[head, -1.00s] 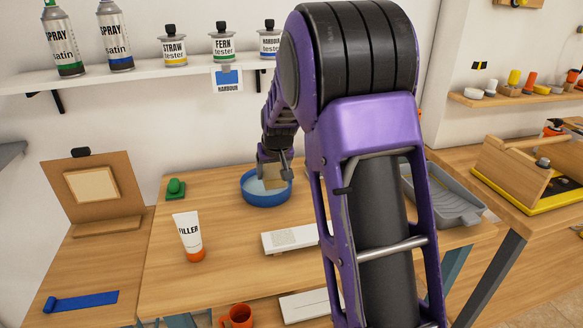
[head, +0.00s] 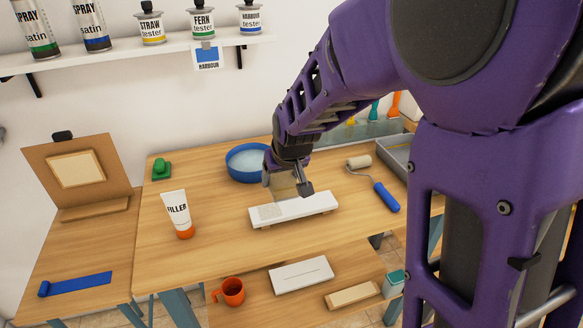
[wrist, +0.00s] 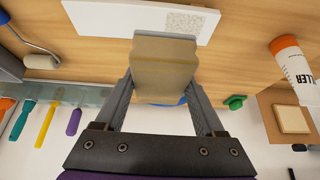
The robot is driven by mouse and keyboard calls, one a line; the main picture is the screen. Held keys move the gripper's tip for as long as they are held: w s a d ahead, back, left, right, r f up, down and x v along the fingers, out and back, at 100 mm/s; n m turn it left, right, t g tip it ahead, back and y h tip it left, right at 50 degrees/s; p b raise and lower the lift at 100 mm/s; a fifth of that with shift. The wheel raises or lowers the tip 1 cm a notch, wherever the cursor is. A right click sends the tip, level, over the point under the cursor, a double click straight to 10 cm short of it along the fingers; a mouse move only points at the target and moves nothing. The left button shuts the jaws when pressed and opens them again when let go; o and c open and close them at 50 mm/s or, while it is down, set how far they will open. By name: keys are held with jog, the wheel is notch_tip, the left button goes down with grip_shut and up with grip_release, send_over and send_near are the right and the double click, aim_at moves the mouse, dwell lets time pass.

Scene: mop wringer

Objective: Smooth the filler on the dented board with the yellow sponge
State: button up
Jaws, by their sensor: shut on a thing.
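My gripper (head: 286,183) is shut on the yellow sponge (head: 283,189). In the wrist view the tan-yellow sponge (wrist: 163,70) sits between both fingers. The white dented board (head: 312,206) lies on the bench, with a speckled grey filler patch (head: 269,212) near its left end. The sponge is over the board's back edge, close to the patch; whether it touches the board I cannot tell.
A blue bowl (head: 232,170) of pale liquid stands behind the gripper. The filler tube (head: 177,212) is left of the board, and a blue-handled roller (head: 385,196) to its right. A grooved white board (head: 302,275) and an orange mug (head: 231,291) are lower down in front.

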aim_at(280, 205)
jog(key=shift+f+b, duration=2.1)
jog(key=shift+f, duration=0.8)
jog(key=shift+f+b, duration=0.35)
jog(key=shift+f, duration=0.25)
jog(key=shift+s+a+r+p, duration=0.2)
jog(key=shift+a+p, duration=0.35)
jog(key=shift+a, duration=0.15)
jog(key=shift+s+a+p, duration=0.2)
jog(key=shift+a+p, duration=0.1)
jog(key=shift+a, duration=0.3)
jog(key=shift+s+a+f+p, duration=0.1)
jog(key=shift+s+a+p, duration=0.15)
jog(key=shift+a, duration=0.55)
jog(key=shift+s+a+f+p, duration=0.1)
jog(key=shift+s+a, duration=0.1)
jog(key=shift+a, duration=0.55)
jog(key=shift+f, duration=0.15)
jog(key=shift+w+d+b, duration=0.25)
jog(key=shift+d+b, duration=0.15)
jog(key=shift+d, duration=0.55)
jog(key=shift+w+d+b, duration=0.3)
jog(key=shift+d+b, duration=0.05)
jog(key=shift+d, duration=0.6)
jog(key=shift+w+d+b, duration=0.25)
jog(key=shift+d+b, duration=0.15)
jog(key=shift+d, duration=0.55)
